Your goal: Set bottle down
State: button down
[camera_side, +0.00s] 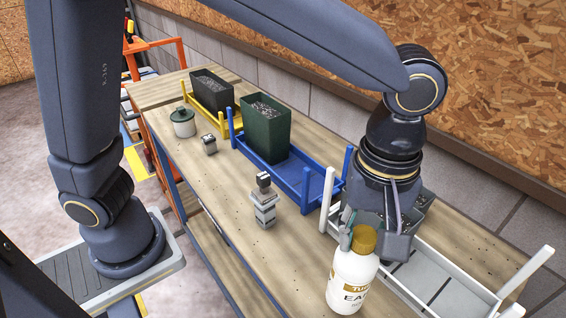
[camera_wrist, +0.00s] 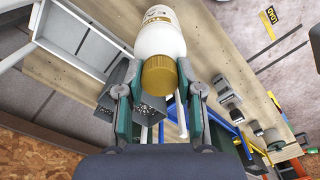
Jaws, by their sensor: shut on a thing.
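A white bottle (camera_side: 351,279) with a gold-brown cap stands about upright at the lower right of the side view, in front of the white tray (camera_side: 468,287). My gripper (camera_side: 352,232) is shut on the bottle at its cap end. In the wrist view the bottle (camera_wrist: 160,38) points away from me, with its cap between the two fingers of my gripper (camera_wrist: 160,88). I cannot tell whether its base touches the wooden table (camera_side: 238,226).
Stacked grey blocks (camera_side: 264,203) stand left of the bottle. Behind are a blue tray (camera_side: 312,183) with a green bin (camera_side: 265,128), and a yellow tray (camera_side: 212,121) with a black bin (camera_side: 211,91). A lidded jar (camera_side: 183,123) stands farther left. Bare table lies between blocks and bottle.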

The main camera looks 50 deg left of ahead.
aim_at(353, 271)
jog(key=shift+w+d+f, duration=0.15)
jog(key=shift+w+f, duration=0.05)
jog(key=shift+f, duration=0.8)
jog(key=shift+w+d+f, duration=0.1)
jog(key=shift+w+f, duration=0.05)
jog(key=shift+f, duration=0.8)
jog(key=shift+f, duration=0.15)
jog(key=c, duration=0.7)
grip_release()
jog(key=shift+c, duration=0.2)
